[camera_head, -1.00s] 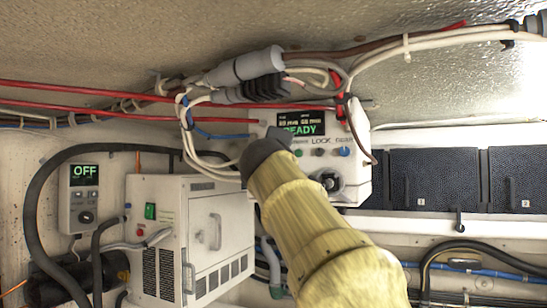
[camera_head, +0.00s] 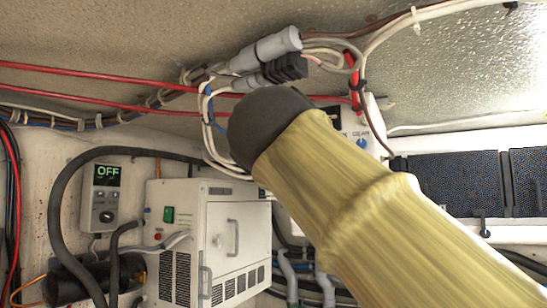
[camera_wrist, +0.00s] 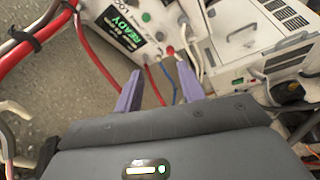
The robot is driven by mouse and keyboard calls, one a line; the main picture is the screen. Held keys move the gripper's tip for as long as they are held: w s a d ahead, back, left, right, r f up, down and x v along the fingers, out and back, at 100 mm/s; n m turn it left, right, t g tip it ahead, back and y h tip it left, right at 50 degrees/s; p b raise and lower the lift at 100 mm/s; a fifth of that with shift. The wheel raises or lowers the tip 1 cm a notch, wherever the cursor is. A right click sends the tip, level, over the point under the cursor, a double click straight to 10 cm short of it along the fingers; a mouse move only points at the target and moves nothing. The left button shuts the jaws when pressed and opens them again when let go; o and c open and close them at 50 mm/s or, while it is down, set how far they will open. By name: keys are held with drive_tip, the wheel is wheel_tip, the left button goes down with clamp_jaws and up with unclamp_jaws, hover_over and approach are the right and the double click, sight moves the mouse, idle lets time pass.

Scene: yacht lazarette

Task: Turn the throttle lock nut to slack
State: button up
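My gripper (camera_wrist: 158,68) is open and empty in the wrist view, its two purple fingers spread apart. Beyond the fingertips is a white control box (camera_wrist: 185,14) with a green READY display (camera_wrist: 130,36), a LOCK label, a green button, and a red fitting (camera_wrist: 170,51). In the head view my yellow arm and its dark joint cover most of this box (camera_head: 378,122); only its right side with a blue knob (camera_head: 361,143) shows. My gripper is hidden there. I cannot pick out the throttle lock nut with certainty.
A white vented cabinet (camera_head: 190,200) stands left of my arm, with an OFF controller (camera_head: 103,195) farther left. Red cables (camera_head: 100,78) and grey connectors (camera_head: 262,50) run close above my arm. Dark panels (camera_head: 455,180) line the right.

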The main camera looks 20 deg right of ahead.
drive_tip(key=shift+s+a+f, duration=0.15)
drive_tip(key=shift+s+a, duration=0.25)
drive_tip(key=shift+s, duration=0.2)
drive_tip(key=w+a+f+g+y, duration=0.2)
drive_tip(key=w+f, duration=0.3)
drive_tip(key=f, duration=0.6)
drive_tip(key=w+a+f+g+y, duration=0.2)
drive_tip(key=w+f, duration=0.2)
drive_tip(key=f, duration=0.7)
drive_tip(key=w+a+f+g+y, duration=0.2)
drive_tip(key=w+f, duration=0.3)
drive_tip(key=f, duration=0.6)
drive_tip(key=s+f+m+g+y, duration=0.1)
drive_tip(key=s+f+g, duration=0.1)
drive_tip(key=f, duration=0.7)
drive_tip(key=s+f+m+g+y, duration=0.1)
drive_tip(key=s+f+g, duration=0.1)
drive_tip(key=f, duration=0.7)
drive_tip(key=s+f+m+g+y, duration=0.1)
drive_tip(key=s+f+m+g, duration=0.1)
drive_tip(key=s+f, duration=0.4)
drive_tip(key=s+f+m+g+y, duration=0.1)
drive_tip(key=s+f+m+g, duration=0.1)
drive_tip(key=s+f+m, duration=0.2)
drive_tip(key=s+f, duration=0.3)
drive_tip(key=f, duration=0.5)
drive_tip(key=shift+a, duration=0.4)
